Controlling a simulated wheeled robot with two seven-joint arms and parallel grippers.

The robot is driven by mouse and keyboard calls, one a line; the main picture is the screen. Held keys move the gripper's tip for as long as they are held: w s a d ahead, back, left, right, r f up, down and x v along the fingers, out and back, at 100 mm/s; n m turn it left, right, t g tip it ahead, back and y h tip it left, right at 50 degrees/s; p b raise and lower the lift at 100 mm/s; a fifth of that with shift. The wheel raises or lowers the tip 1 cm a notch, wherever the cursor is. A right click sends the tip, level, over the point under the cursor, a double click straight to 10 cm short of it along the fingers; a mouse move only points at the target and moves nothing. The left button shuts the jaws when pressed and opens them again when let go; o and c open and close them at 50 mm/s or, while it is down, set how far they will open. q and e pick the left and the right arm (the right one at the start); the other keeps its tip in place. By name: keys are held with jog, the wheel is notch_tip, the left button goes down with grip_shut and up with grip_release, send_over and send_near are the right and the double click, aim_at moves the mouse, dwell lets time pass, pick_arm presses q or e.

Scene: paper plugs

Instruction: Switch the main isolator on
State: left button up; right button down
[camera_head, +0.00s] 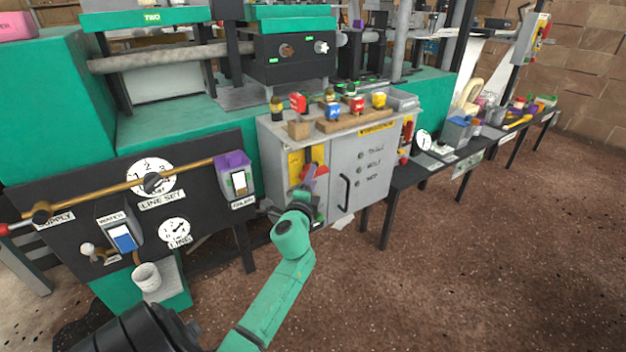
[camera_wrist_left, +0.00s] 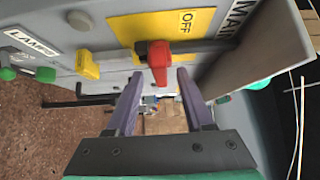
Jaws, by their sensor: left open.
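The main isolator's red handle (camera_wrist_left: 158,62) sits on a yellow plate (camera_wrist_left: 165,25) marked OFF, beside a label reading MAIN, in the left wrist view. My left gripper (camera_wrist_left: 161,80) is open, with its two purple fingers on either side of the handle's lower end. I cannot tell whether they touch it. In the head view my left gripper (camera_head: 309,178) is at the left part of the grey cabinet (camera_head: 363,165), in front of the yellow plate (camera_head: 296,162), and partly hides the isolator. My right gripper is not in view.
Colored knobs and a wooden block (camera_head: 354,118) stand on the cabinet top. A black handle (camera_head: 343,192) sticks out of its door. A dark panel with dials (camera_head: 152,176) and a brass pipe (camera_head: 120,188) is at left. The floor in front is clear.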

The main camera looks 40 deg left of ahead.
pick_arm(q)
jog(key=shift+w+a, duration=0.3)
jog(key=shift+w, duration=0.2)
grip_shut()
jog(key=shift+f, duration=0.1)
dwell(1.0)
